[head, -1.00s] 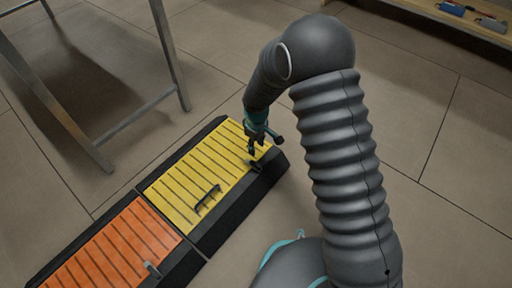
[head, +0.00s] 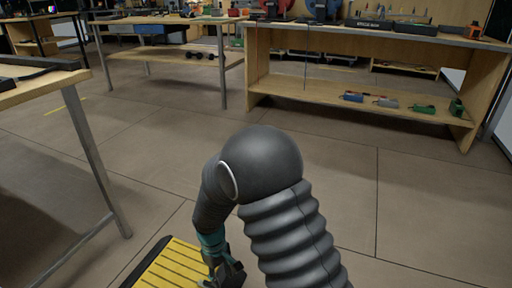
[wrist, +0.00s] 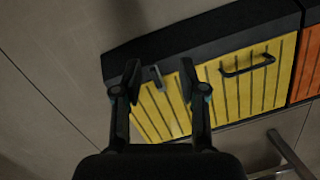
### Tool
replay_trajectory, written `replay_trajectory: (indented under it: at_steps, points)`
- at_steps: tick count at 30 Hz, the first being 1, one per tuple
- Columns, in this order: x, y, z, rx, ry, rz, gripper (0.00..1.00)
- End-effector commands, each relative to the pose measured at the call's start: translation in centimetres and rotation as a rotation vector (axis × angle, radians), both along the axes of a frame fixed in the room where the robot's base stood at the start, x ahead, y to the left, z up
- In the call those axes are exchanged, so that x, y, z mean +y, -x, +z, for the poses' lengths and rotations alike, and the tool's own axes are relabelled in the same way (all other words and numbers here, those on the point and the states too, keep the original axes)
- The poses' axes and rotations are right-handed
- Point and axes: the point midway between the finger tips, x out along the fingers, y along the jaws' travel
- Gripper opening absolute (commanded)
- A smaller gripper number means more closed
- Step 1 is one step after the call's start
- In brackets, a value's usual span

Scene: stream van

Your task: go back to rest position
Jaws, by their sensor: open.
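My gripper (wrist: 159,82) is open in the wrist view, its two black fingers spread above a yellow slatted panel (wrist: 230,98) with a black border. Nothing is held between the fingers. A small dark upright piece (wrist: 157,77) on the panel shows in the gap between the fingertips. A black handle (wrist: 248,66) lies on the yellow panel to the right of the fingers. In the head view, my gripper (head: 226,274) is low in the picture beside the yellow panel (head: 172,268), partly cut off by the bottom edge.
An orange panel (wrist: 308,60) adjoins the yellow one. A wooden table (head: 40,84) with metal legs stands at left. A bench with a lower shelf (head: 350,95) holding several small tools stands at back right; another table (head: 165,58) is at back left. The floor between is clear.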

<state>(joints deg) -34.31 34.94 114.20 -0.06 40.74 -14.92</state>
Motion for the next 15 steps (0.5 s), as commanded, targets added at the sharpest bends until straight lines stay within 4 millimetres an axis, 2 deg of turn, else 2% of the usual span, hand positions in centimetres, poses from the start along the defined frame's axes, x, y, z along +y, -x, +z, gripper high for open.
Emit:
replay_trajectory:
  at_steps: [1,15]
  points:
    - [-0.8,0.2,1.8,-0.008,-0.002,-0.031,0.42]
    - [-10.5,3.9,17.3,-0.11,-0.038,-0.354,0.42]
